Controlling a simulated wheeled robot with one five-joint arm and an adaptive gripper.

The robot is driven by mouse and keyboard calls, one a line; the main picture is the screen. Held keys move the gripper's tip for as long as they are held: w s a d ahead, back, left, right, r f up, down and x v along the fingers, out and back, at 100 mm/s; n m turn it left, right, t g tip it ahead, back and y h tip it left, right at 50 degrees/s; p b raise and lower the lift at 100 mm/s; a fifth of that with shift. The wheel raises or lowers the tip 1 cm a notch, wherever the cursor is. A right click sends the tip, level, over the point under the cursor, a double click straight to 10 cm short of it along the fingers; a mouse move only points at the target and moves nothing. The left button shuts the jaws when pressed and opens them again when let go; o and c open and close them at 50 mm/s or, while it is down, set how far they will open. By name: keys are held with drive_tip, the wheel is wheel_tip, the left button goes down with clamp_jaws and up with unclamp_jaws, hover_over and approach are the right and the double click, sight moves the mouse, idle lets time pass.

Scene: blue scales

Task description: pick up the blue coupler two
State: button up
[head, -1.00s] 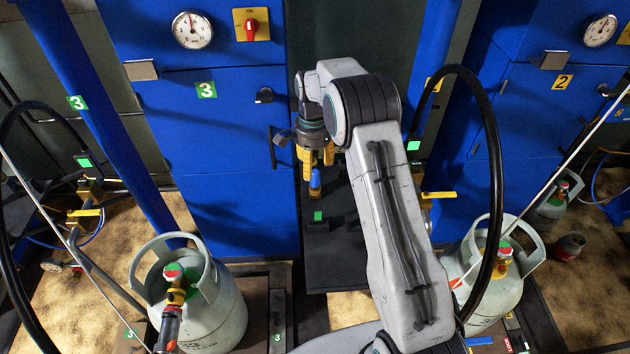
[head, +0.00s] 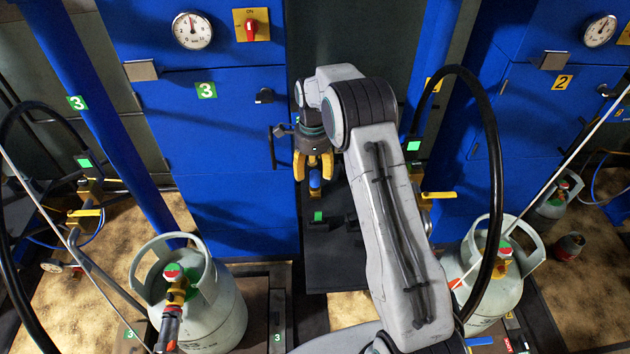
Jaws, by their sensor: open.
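The blue coupler (head: 315,182) stands upright on a dark shelf between the two blue cabinets, with an orange-brown lower part. My gripper (head: 315,176) has yellow fingers and points down over it. The fingers are open, one on each side of the coupler's upper part as seen from here. I cannot tell whether they touch it. The coupler's top is partly hidden by the gripper.
The dark shelf (head: 335,265) carries a green marker (head: 318,216) and other dark parts. A left gas cylinder (head: 212,310) and a right gas cylinder (head: 493,295) stand on scales. Blue cabinet three (head: 225,160) is close left of my gripper. A black hose (head: 490,130) arches at right.

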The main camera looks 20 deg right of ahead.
sight(313, 181)
drive_tip(key=shift+s+f, duration=0.1)
drive_tip(key=shift+f, duration=2.5)
drive_tip(key=shift+r, duration=0.15)
clamp_jaws()
